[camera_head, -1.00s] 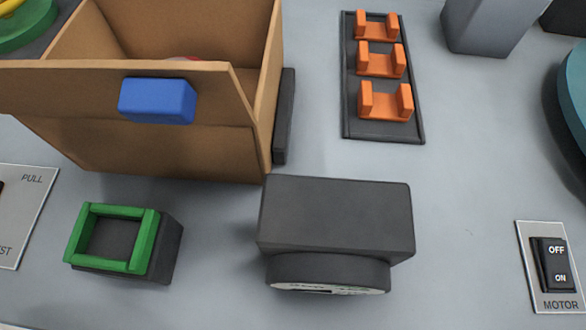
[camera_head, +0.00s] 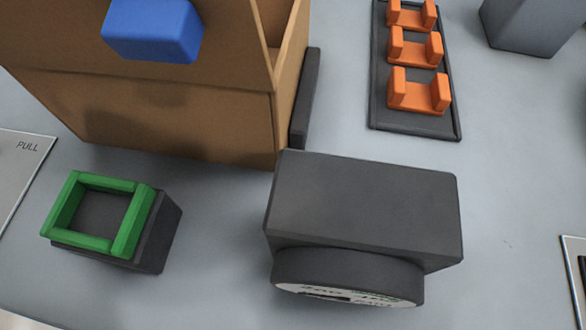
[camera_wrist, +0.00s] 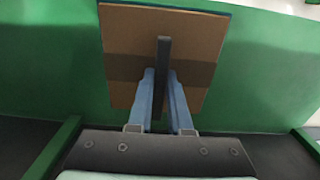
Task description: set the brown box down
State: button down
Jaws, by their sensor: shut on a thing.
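In the wrist view, the brown box (camera_wrist: 125,38) shows as a flat brown face with a darker band across it and a dark upright fin (camera_wrist: 163,48) in its middle. My gripper (camera_wrist: 163,80) has two blue-grey fingers, shut on this fin from both sides. The box is over or on a green surface (camera_wrist: 50,70); I cannot tell whether it touches it. The box's underside is hidden. Neither my gripper nor this held box shows in the head view.
The head view shows a large open brown container (camera_head: 180,120) with a blue block (camera_head: 152,30) on its front. A green-framed dark block (camera_head: 125,240), a dark device (camera_head: 365,205) and a rack with orange holders (camera_head: 415,130) stand on the grey surface (camera_head: 510,180).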

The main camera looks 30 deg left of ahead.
jog(key=shift+w+f+b, duration=0.15)
jog(key=shift+f+b, duration=0.8)
jog(key=shift+f, duration=0.7)
jog(key=shift+f, duration=0.15)
jog(key=c, duration=0.8)
grip_release()
jog(key=shift+c, duration=0.2)
jog(key=shift+r+p, duration=1.7)
jog(key=shift+r, duration=2.15)
